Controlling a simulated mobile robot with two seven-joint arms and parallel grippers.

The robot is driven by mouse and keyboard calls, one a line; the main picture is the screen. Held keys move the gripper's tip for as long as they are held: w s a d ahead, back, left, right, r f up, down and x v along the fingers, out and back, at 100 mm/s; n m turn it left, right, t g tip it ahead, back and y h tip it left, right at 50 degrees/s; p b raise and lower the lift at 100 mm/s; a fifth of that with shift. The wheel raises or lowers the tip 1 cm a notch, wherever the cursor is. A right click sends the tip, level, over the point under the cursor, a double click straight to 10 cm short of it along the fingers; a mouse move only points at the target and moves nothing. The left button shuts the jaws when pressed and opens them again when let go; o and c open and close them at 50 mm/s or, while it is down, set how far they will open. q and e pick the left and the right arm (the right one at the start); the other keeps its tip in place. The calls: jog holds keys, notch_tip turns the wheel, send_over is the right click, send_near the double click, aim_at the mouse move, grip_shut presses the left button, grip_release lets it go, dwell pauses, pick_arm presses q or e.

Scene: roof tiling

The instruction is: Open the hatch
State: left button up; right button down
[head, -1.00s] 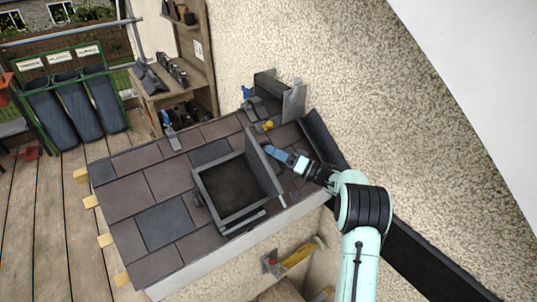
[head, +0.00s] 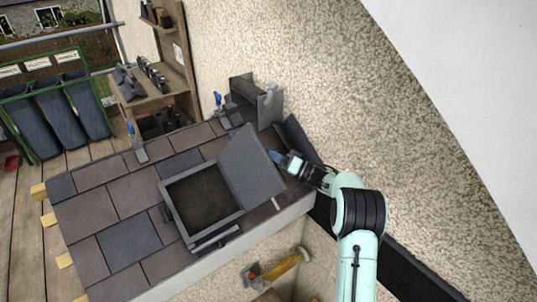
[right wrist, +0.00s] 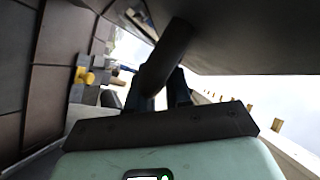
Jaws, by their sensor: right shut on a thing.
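The hatch is a grey square frame (head: 174,215) set in the tiled roof, with a dark opening. Its grey lid (head: 250,168) stands open on the frame's right side and leans away to the right, its inner face showing. My right gripper (head: 276,157) is behind the lid's far right edge, its fingertips partly hidden. In the right wrist view, the fingers (right wrist: 162,92) are closed around a dark rounded bar (right wrist: 168,55), which looks like the lid's handle, under the lid's grey outer face (right wrist: 250,30). My left gripper is not in view.
Brown and grey slates (head: 110,190) surround the hatch. A grey metal piece (head: 258,98) stands at the roof's top by the rough wall (head: 330,80). Wooden shelves (head: 160,80) and blue-grey bins (head: 60,115) stand behind. A yellow-handled tool (head: 283,266) lies below the roof edge.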

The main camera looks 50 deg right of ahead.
jog(key=shift+f, duration=0.15)
jog(key=c, duration=1.1)
grip_release()
jog(key=shift+w, duration=0.1)
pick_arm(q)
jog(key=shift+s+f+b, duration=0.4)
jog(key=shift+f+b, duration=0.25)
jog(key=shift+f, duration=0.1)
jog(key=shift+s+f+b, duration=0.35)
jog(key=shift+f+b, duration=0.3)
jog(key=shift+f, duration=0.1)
pick_arm(e)
jog(key=shift+v, duration=6.75)
